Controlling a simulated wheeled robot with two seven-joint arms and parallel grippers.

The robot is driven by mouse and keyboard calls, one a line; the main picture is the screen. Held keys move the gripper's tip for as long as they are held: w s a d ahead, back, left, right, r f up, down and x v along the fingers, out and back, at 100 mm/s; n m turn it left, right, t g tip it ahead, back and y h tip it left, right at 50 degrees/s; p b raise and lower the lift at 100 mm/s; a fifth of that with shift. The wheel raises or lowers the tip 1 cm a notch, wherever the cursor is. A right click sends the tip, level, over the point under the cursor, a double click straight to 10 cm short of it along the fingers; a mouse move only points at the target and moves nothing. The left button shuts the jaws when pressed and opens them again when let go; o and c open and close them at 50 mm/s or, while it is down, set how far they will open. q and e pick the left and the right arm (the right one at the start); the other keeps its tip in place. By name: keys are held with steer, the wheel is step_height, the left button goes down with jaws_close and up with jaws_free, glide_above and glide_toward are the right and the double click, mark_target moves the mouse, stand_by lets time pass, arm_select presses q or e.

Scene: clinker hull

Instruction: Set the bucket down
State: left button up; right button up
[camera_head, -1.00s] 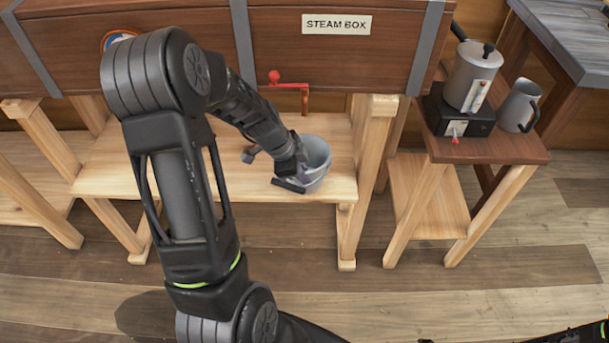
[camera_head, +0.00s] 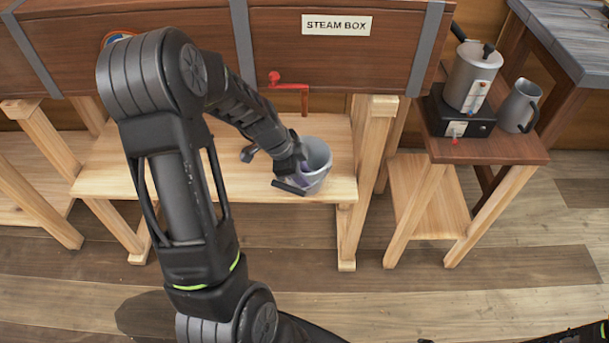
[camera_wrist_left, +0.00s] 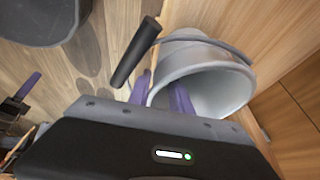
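The pale grey bucket (camera_head: 319,158) stands on the right end of the light wooden shelf (camera_head: 225,187) under the steam box. My left gripper (camera_head: 298,172) is at the bucket's left side. In the left wrist view the bucket (camera_wrist_left: 215,82) shows its open mouth, and its bail ends in a dark grip (camera_wrist_left: 136,52). My left gripper's purple fingers (camera_wrist_left: 161,95) straddle the near rim, one outside the wall and one inside. A gap shows between the inner finger and the wall. The bucket's base is mostly hidden in the wrist view.
The steam box (camera_head: 337,60) overhangs the shelf, with a red handle (camera_head: 288,84) above the bucket. A wooden post (camera_head: 366,160) stands just right of the bucket. Further right, a stand (camera_head: 490,150) carries a boiler (camera_head: 471,76) and a grey jug (camera_head: 519,105).

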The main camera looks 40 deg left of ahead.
arm_select(q)
steer(key=v, duration=1.1)
steer(key=shift+r+p, duration=0.2)
steer(key=shift+p, duration=0.15)
steer(key=shift+s+a, duration=0.15)
